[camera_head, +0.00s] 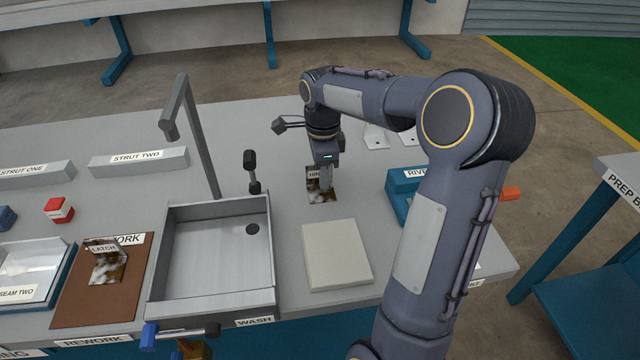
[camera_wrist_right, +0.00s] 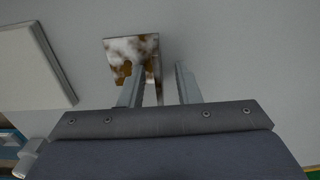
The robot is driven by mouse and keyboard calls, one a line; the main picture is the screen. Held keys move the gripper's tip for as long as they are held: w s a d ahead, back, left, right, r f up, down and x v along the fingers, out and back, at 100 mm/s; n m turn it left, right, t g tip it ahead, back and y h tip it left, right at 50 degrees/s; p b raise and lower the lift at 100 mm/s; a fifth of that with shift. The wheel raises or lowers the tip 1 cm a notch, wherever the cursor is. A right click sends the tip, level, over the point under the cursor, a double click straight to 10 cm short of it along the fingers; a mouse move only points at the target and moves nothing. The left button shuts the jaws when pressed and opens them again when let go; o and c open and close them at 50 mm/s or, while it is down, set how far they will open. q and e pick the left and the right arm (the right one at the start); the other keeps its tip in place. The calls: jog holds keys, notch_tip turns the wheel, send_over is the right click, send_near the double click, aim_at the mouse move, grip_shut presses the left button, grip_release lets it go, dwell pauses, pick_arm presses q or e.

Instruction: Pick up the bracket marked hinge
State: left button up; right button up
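The bracket marked hinge (camera_head: 316,184) stands on the grey bench, right of the wash tray. It is an L-shaped metal piece with brown and white stains, its label partly covered by my gripper. My right gripper (camera_head: 326,178) is down at it from above. In the right wrist view, the bracket's stained plate (camera_wrist_right: 128,52) lies just beyond the fingertips. The two fingers of my right gripper (camera_wrist_right: 158,82) are apart, with the bracket's upright edge between them, nearer the left finger. I cannot tell whether that finger touches it. My left gripper is not in view.
The wash tray (camera_head: 158,270) and a pale block (camera_head: 337,256) stand close by. A bracket marked latch (camera_head: 106,262) sits on the brown rework mat (camera_head: 70,310). A blue bin (camera_head: 398,190) and pale brackets (camera_head: 375,138) lie right of and behind the gripper.

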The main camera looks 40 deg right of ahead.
aim_at(329, 199)
grip_shut()
jog(key=shift+r, duration=0.1)
jog(key=shift+r, duration=0.55)
jog(key=r, duration=0.2)
jog(key=shift+s+a+r+p, duration=0.15)
jog(key=shift+s+r+p, duration=0.05)
jog(key=shift+r+p, duration=0.2)
jog(key=s+a+r, duration=0.2)
jog(key=s+r, duration=0.2)
jog(key=s, duration=0.2)
jog(key=s+a+r+p, duration=0.1)
jog(key=s+a+r, duration=0.2)
jog(key=s+r, duration=0.2)
jog(key=shift+s+a, duration=0.25)
jog(key=shift+s, duration=0.5)
